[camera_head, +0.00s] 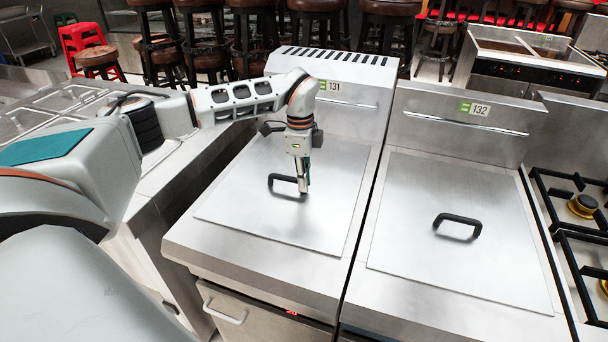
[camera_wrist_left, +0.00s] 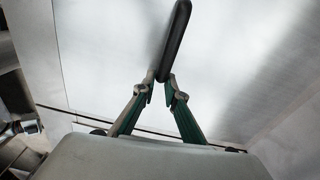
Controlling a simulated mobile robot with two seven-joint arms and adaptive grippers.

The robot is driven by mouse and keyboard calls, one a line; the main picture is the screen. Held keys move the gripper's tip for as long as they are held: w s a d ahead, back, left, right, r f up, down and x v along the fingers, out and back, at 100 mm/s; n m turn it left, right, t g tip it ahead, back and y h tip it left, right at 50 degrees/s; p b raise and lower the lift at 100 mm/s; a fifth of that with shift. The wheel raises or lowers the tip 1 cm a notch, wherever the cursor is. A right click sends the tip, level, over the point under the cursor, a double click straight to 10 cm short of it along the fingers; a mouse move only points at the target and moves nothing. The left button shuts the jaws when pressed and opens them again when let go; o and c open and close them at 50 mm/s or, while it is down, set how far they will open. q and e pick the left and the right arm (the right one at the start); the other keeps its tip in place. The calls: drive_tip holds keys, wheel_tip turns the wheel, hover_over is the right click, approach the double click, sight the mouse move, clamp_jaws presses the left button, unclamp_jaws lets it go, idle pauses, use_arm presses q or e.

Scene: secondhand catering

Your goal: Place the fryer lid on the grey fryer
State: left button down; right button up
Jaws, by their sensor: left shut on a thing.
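A flat steel fryer lid (camera_head: 245,215) with a black bar handle (camera_head: 276,179) lies over the top of the left fryer (camera_head: 205,252), tagged 131. It looks flat; I cannot tell whether a small gap is under it. My left gripper (camera_head: 303,188) points down at the handle's right end. In the left wrist view its fingers (camera_wrist_left: 161,90) are shut on the black handle (camera_wrist_left: 180,35), with the lid surface (camera_wrist_left: 110,45) behind. Both fryers are grey steel. The right fryer (camera_head: 380,298), tagged 132, also has a flat lid (camera_head: 410,215) with a black handle (camera_head: 458,220). My right gripper is out of view.
A gas hob (camera_head: 582,215) with black grates stands right of the fryers. A steel counter (camera_head: 160,185) is on the left, partly behind my left arm. Raised back panels with number tags stand behind both fryers. Stools (camera_head: 315,15) line the back.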

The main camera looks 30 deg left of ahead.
use_arm(q)
drive_tip(key=c, duration=2)
unclamp_jaws()
drive_tip(key=shift+c, duration=0.2)
drive_tip(key=shift+r, duration=0.15)
wheel_tip(320, 180, up, 12)
drive_tip(key=b, duration=0.1)
drive_tip(key=shift+a, duration=0.3)
drive_tip(key=shift+s+f, duration=0.15)
drive_tip(key=shift+f, duration=0.05)
